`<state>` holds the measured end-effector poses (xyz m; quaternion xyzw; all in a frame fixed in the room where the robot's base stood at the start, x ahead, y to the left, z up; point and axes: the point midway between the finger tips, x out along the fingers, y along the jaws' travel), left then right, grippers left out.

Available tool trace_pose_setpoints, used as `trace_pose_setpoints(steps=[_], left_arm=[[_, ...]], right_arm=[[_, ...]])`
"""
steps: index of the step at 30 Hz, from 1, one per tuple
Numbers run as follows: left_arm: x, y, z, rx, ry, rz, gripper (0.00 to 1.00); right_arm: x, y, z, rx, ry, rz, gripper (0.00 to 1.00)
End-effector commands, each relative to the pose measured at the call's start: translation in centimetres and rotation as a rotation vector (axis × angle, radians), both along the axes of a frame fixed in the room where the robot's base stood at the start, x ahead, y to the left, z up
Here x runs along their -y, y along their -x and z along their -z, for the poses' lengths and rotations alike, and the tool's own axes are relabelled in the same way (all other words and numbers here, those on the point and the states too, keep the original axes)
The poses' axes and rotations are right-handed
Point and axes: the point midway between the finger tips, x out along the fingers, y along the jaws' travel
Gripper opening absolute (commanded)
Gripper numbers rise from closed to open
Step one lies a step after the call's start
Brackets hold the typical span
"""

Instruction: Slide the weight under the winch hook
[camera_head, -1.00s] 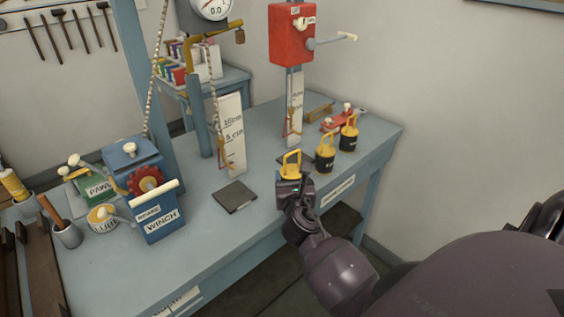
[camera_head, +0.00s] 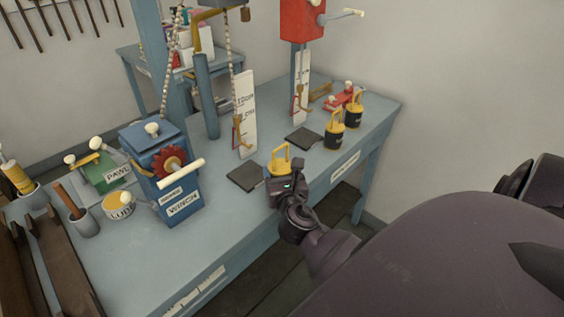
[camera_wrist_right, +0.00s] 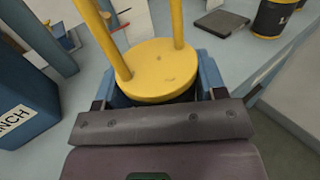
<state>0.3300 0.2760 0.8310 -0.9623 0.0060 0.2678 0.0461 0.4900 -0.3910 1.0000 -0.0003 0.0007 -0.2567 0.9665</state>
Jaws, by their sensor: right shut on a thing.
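The weight has a yellow top and a yellow loop handle (camera_head: 281,160). It also shows in the right wrist view (camera_wrist_right: 160,72), where its body is mostly hidden. My right gripper (camera_head: 287,181) is shut on it at the table's front edge. The weight is just right of a dark square pad (camera_head: 246,177); I cannot tell whether it touches the table. The winch hook (camera_head: 238,134) is orange and hangs on a chain before a white ruler, behind and left of the weight. The blue winch (camera_head: 163,172) stands to the left. My left gripper is not in view.
Two black weights with yellow handles (camera_head: 334,132) (camera_head: 353,110) stand at the right. Another dark pad (camera_head: 303,138) lies beside them, near a second ruler (camera_head: 301,88) under a red box (camera_head: 300,20). A lube tin (camera_head: 118,206) and a green pawl box (camera_head: 104,174) are at the left.

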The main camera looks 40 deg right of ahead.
Motion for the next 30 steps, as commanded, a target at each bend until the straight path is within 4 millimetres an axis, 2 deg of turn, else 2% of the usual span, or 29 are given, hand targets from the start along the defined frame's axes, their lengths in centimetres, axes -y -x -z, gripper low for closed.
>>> trace_pose_setpoints(steps=[2,30], left_arm=[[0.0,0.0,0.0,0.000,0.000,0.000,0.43],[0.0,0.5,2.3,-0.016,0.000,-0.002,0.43]], right_arm=[[-0.1,-0.2,-0.5,0.008,0.004,-0.009,0.00],[-0.4,-3.1,0.6,0.008,0.002,-0.010,0.00]])
